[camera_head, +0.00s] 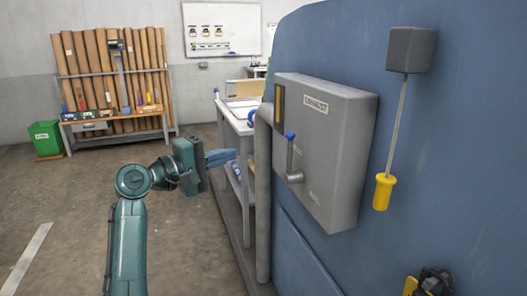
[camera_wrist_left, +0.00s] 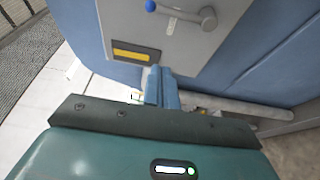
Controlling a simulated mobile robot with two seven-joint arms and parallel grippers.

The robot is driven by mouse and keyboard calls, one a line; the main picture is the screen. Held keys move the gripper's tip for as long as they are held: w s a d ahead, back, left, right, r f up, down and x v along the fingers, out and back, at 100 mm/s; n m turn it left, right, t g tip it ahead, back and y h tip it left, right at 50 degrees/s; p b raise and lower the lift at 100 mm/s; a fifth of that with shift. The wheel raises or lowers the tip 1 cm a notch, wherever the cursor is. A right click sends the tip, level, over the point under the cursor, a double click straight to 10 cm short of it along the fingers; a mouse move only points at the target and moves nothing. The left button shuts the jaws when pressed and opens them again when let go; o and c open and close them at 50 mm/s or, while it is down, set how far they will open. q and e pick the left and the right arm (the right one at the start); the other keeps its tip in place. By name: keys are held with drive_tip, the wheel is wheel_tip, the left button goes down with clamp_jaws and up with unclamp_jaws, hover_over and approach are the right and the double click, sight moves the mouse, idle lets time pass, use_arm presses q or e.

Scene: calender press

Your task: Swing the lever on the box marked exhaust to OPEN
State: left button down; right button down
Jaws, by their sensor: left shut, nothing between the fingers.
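The grey box (camera_head: 335,150) marked EXHAUST is fixed to the blue machine panel. Its lever (camera_head: 291,160) has a blue knob at the top and a grey pivot at the bottom, and stands about upright. Small lettering on the box face is too blurred to read. In the left wrist view the lever (camera_wrist_left: 180,14) shows at the top with its blue knob to the left. My left gripper (camera_head: 222,157) is shut and empty, left of the box and apart from the lever; its blue fingers (camera_wrist_left: 162,85) point towards the box. My right gripper is not in view.
A yellow-handled pull (camera_head: 383,190) hangs right of the box. A grey vertical post (camera_head: 263,190) stands just left of the box. A white table (camera_head: 238,120) is behind my gripper. A rack of rolls (camera_head: 110,80) and a green bin (camera_head: 45,138) stand far left. Open floor lies left.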

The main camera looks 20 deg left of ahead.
use_arm(q)
drive_tip(key=w+d+p, duration=0.1)
drive_tip(key=w+d, duration=0.5)
drive_tip(key=d, duration=0.3)
drive_tip(key=shift+w+d+p, duration=0.2)
drive_tip(key=shift+d+p, duration=0.05)
drive_tip(key=shift+p, duration=0.15)
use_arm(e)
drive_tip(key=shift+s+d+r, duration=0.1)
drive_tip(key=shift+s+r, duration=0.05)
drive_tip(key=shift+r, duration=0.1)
use_arm(q)
drive_tip(key=shift+s+d+m+b, duration=0.15)
drive_tip(key=shift+s+m+b, duration=0.05)
drive_tip(key=shift+m+b, duration=0.25)
